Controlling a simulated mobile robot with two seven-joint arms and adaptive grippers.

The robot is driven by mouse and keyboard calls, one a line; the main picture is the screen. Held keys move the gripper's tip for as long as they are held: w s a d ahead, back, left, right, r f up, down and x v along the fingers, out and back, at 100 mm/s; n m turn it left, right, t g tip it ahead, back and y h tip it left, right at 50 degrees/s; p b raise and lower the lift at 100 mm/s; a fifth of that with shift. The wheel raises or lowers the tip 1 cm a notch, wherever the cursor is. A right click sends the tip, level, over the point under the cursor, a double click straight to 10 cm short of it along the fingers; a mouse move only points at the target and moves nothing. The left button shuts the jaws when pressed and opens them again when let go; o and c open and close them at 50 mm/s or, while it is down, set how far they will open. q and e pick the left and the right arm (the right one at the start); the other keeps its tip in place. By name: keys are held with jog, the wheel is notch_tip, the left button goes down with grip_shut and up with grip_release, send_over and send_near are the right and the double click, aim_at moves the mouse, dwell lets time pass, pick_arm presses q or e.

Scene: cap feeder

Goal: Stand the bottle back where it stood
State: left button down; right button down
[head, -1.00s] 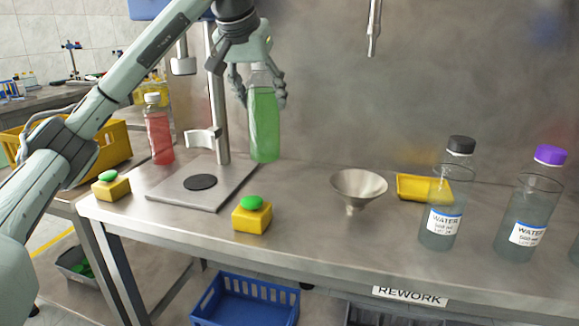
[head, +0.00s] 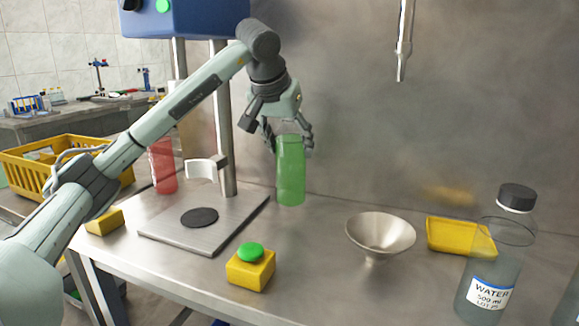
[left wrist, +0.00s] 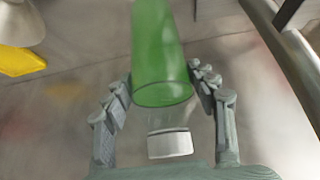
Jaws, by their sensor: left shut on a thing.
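The bottle (head: 291,178) is upright in the head view, filled with green liquid, behind and right of the press stand's base. My left gripper (head: 289,140) is shut on its upper part from above. In the left wrist view the green bottle (left wrist: 160,50) points away from the camera, its white cap (left wrist: 170,144) nearest, between the two fingers of the left gripper (left wrist: 161,92). I cannot tell whether the bottle's bottom touches the bench. My right gripper is not in view.
The press stand (head: 170,230) with a black disc is left of the bottle. A yellow box with a green button (head: 251,272), a metal funnel (head: 380,232), a yellow tray (head: 455,236) and a water bottle (head: 488,285) stand on the bench. A red bottle (head: 163,165) is partly hidden by my arm.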

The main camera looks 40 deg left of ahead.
aim_at(289, 161)
pick_arm(q)
jog(key=shift+f, duration=1.8)
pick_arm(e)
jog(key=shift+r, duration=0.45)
pick_arm(q)
jog(key=shift+f, duration=0.15)
jog(key=c, duration=0.8)
grip_release()
jog(key=shift+o, duration=1.4)
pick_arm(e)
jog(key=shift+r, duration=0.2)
